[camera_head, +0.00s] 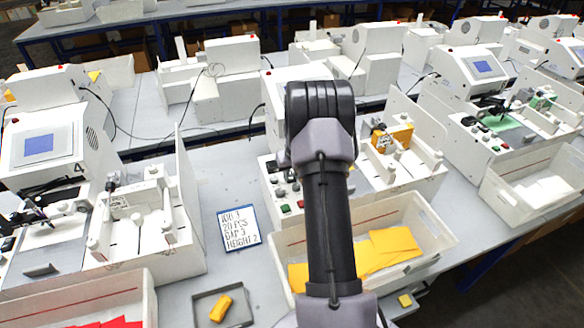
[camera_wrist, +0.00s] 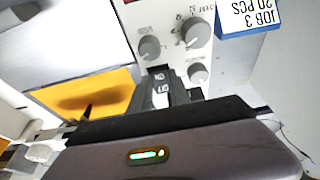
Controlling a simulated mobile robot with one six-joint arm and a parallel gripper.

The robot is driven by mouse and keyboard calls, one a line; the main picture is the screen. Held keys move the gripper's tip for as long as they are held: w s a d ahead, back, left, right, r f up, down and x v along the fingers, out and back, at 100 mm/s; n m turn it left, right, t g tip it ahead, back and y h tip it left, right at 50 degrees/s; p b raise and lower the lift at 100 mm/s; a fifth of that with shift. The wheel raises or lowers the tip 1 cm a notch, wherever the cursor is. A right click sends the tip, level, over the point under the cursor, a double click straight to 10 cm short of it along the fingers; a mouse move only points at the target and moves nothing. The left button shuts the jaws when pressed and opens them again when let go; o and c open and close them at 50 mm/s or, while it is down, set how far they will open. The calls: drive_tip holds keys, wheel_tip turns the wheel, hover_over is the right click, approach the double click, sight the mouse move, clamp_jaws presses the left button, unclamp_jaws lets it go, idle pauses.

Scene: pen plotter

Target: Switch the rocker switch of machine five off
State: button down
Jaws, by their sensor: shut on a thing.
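The middle machine (camera_head: 405,180), next to the one marked 4, has its number hidden; I take it as machine five. Its white control panel (camera_wrist: 165,15) shows grey knobs (camera_wrist: 194,32) in the wrist view. Below the knobs is a small black part with white marks, seemingly the rocker switch (camera_wrist: 162,74). My gripper (camera_wrist: 165,92) is at that part, its dark fingers close together and seemingly shut on it. The switch's position cannot be read. In the head view my arm hides the gripper and part of the panel.
A job card (camera_head: 239,228) lies left of the machine. A white bin (camera_head: 430,235) with yellow sheets stands in front, beside a small grey tray (camera_head: 240,312) holding a yellow object. Machine 4 (camera_head: 45,145) is at left, another machine (camera_head: 480,70) at right.

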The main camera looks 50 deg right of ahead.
drive_tip(key=shift+w+d+r+g+p, duration=0.1)
drive_tip(key=shift+w+r+g+p, duration=0.1)
drive_tip(key=shift+r+g+p, duration=0.4)
drive_tip(key=shift+w+d+f+y+p, duration=0.15)
drive_tip(key=shift+f+y+p, duration=0.1)
drive_tip(key=shift+y+p, duration=0.2)
drive_tip(key=shift+f+g, duration=0.15)
drive_tip(key=shift+g, duration=0.45)
drive_tip(key=c, duration=1.2)
unclamp_jaws()
wheel_tip(320, 180, up, 17)
drive_tip(key=s+p, duration=0.1)
drive_tip(key=shift+a+r+p, duration=0.2)
drive_tip(key=shift+a+p, duration=0.1)
